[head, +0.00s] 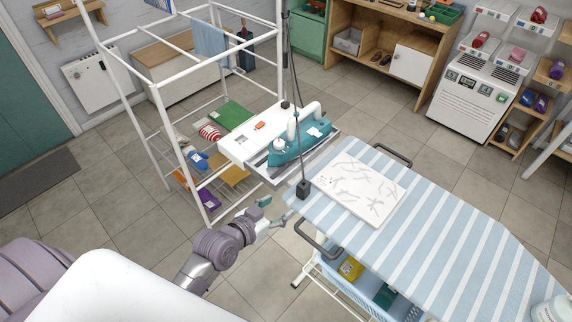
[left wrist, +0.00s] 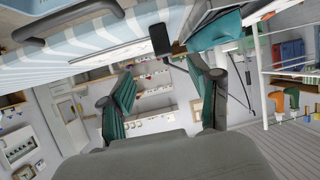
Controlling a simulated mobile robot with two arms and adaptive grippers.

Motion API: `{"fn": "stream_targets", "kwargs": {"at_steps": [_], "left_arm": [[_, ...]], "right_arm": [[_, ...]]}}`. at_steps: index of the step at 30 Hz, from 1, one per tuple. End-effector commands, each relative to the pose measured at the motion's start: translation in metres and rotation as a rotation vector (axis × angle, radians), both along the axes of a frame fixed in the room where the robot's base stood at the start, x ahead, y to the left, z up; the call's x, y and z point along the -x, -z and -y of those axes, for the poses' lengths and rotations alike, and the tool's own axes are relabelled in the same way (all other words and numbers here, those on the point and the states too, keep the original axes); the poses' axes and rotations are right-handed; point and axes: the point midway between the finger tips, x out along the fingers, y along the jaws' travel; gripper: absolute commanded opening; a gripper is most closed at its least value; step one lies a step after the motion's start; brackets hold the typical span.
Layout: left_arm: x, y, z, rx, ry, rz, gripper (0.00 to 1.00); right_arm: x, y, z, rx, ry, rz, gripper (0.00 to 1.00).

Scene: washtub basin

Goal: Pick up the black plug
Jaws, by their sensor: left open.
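The black plug (head: 303,189) is a small dark block at the near left corner of the striped ironing board (head: 452,225), with a dark cord rising from it. It also shows in the left wrist view as a black block (left wrist: 159,39), above the gap between my fingers. My left gripper (head: 273,211) is open, with teal finger pads, just left of and below the plug, apart from it. In the left wrist view my left gripper (left wrist: 160,85) has nothing between its fingers. My right gripper is not in view.
A teal iron (head: 298,143) stands on the white rest behind. A dark metal handle (head: 318,240) juts from the board's near end. A white rack (head: 205,125) stands at left. Tiled floor lies open between.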

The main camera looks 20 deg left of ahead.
Motion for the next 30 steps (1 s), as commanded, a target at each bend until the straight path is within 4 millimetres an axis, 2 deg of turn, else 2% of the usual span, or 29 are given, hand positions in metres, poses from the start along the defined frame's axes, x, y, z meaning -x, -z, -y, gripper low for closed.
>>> {"fn": "stream_targets", "kwargs": {"at_steps": [1, 4, 12, 16, 23, 30], "left_arm": [[-0.001, -0.01, 0.001, 0.002, 0.005, 0.014, 0.62], [-0.007, -0.014, 0.003, 0.005, 0.007, 0.026, 0.62], [-0.053, 0.005, 0.016, 0.006, 0.007, 0.026, 0.62], [-0.07, 0.014, 0.02, 0.005, 0.007, 0.025, 0.62], [-0.084, 0.02, 0.024, 0.005, 0.006, 0.025, 0.62], [-0.115, 0.036, 0.032, 0.004, 0.007, 0.025, 0.62]], "right_arm": [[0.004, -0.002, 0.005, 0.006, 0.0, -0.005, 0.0], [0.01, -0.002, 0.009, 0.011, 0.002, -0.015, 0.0], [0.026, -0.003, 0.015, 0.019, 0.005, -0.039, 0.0], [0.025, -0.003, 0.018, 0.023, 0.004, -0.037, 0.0], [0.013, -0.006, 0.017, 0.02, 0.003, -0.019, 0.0], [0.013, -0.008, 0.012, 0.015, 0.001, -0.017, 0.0]]}}
